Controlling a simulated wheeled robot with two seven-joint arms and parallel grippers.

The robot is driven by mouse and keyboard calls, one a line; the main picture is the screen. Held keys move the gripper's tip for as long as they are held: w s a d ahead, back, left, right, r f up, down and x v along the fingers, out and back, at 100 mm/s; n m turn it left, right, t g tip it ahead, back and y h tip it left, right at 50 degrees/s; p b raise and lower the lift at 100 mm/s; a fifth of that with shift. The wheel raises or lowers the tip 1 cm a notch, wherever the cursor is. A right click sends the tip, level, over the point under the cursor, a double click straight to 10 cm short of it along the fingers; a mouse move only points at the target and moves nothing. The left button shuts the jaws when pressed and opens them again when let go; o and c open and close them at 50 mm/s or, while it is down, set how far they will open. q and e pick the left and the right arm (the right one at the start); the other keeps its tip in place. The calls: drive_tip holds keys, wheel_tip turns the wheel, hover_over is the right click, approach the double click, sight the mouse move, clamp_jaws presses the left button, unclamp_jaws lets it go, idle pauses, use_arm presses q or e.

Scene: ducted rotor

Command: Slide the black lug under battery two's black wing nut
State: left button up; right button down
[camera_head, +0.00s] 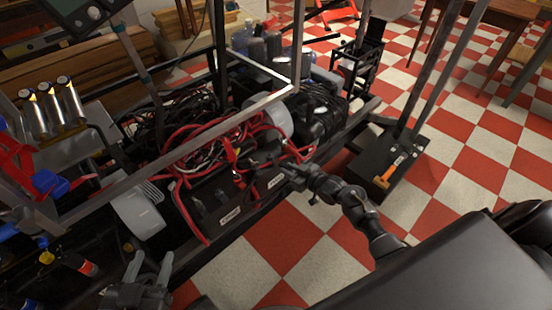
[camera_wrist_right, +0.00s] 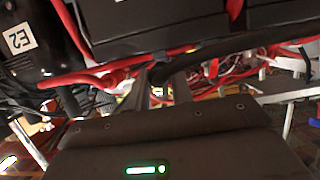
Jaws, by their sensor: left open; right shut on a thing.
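The black batteries sit in the cart's lower frame; one with a white label (camera_head: 229,215) is nearer, and another white label (camera_head: 275,181) shows to its right. My right gripper (camera_head: 282,168) is at the batteries' right end, beside the second label. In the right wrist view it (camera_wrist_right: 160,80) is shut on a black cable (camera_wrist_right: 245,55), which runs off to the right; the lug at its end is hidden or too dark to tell. I cannot make out the black wing nut. My left gripper (camera_head: 148,268) is open and empty at the lower left, apart from the batteries.
Red cables (camera_head: 180,195) loop over the batteries, and a red cable (camera_wrist_right: 90,78) passes close to my right fingers. A translucent container (camera_head: 138,212) stands left of the batteries. Metal rails (camera_head: 180,140) cross above.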

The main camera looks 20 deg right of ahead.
drive_tip(key=shift+s, duration=0.15)
drive_tip(key=r+p, duration=0.1)
drive_tip(key=p, duration=0.1)
drive_tip(key=s+r+p, duration=0.1)
drive_tip(key=r+p, duration=0.1)
drive_tip(key=shift+d, duration=0.15)
idle(0.4)
drive_tip(key=shift+r, duration=0.1)
drive_tip(key=a+f, duration=0.3)
drive_tip(key=a, duration=0.5)
drive_tip(key=shift+s+f+p, duration=0.15)
drive_tip(key=shift+s+p, duration=0.15)
drive_tip(key=shift+s, duration=0.1)
